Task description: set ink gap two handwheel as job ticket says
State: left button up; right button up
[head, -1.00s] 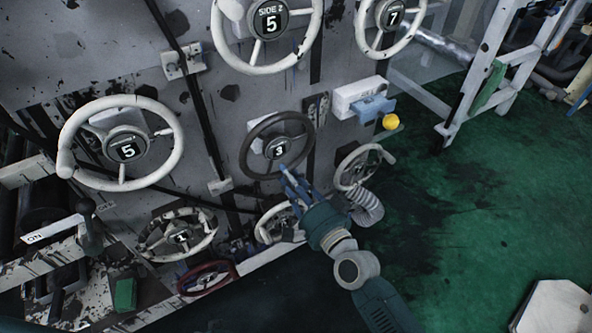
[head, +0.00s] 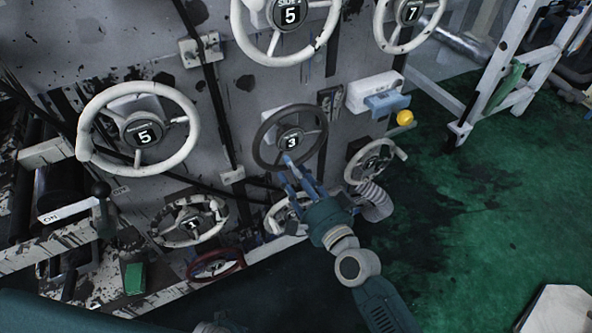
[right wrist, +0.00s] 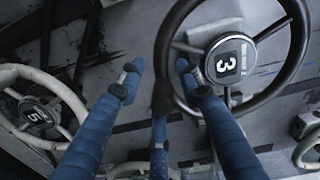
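A dark handwheel (head: 262,138) with a hub dial (head: 291,141) reading 3 is on the grey machine panel. It also shows large in the right wrist view (right wrist: 291,60), where the dial's small label is unreadable. My right gripper (head: 291,172) is at the lower edge of this wheel. In the right wrist view its blue fingers (right wrist: 158,75) are spread apart, with the dark rim passing between them; I cannot tell whether they touch it. No job ticket is readable. Part of my left arm shows at the bottom left; its gripper does not show.
Around it are white handwheels: a left one (head: 84,128) reading 5, an upper one (head: 240,35) reading 5, an upper right one (head: 383,35) reading 7, and lower ones. A yellow knob (head: 405,118) sticks out at right.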

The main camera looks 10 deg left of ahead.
jog(key=shift+w+d, duration=0.1)
jog(key=shift+d, duration=0.1)
jog(key=shift+s+d, duration=0.25)
jog(key=shift+s, duration=0.1)
jog(key=v, duration=1.1)
jog(key=shift+s+a, duration=0.15)
